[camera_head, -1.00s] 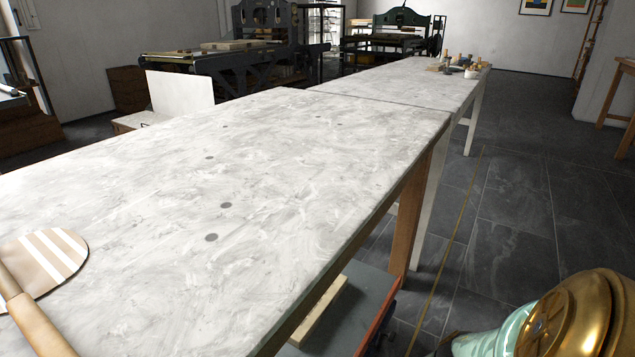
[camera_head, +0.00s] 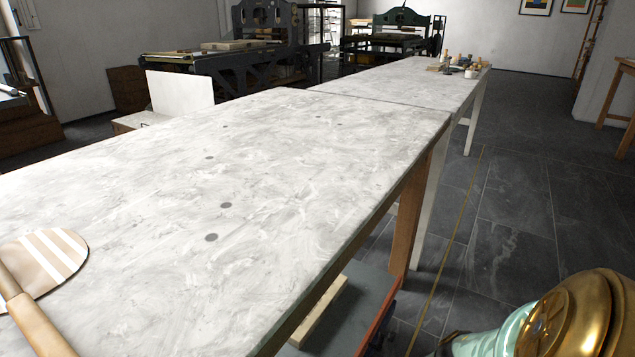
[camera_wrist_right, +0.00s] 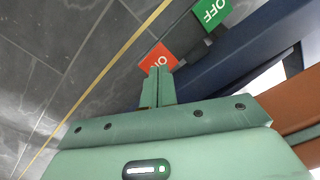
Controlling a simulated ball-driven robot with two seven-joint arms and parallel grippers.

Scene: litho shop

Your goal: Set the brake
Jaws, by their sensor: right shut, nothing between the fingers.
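In the right wrist view a red tag (camera_wrist_right: 158,57) marked ON and a green tag (camera_wrist_right: 212,13) marked OFF stand out beside a dark blue beam (camera_wrist_right: 225,62). My right gripper (camera_wrist_right: 160,70) is shut and empty. Its green fingertips overlap the lower part of the red tag in the picture; I cannot tell whether they touch it. The green tag is farther off, up and to the right. In the head view the tags are hidden, and only my right arm's mint and brass part shows at the lower right. My left gripper is not in view.
A long pale table (camera_head: 290,180) fills the middle of the head view. Below its right edge is a low grey surface with a red edge (camera_head: 378,315). Dark tiled floor (camera_head: 490,240) with a yellow line lies clear to the right. Dark presses (camera_head: 265,50) stand behind.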

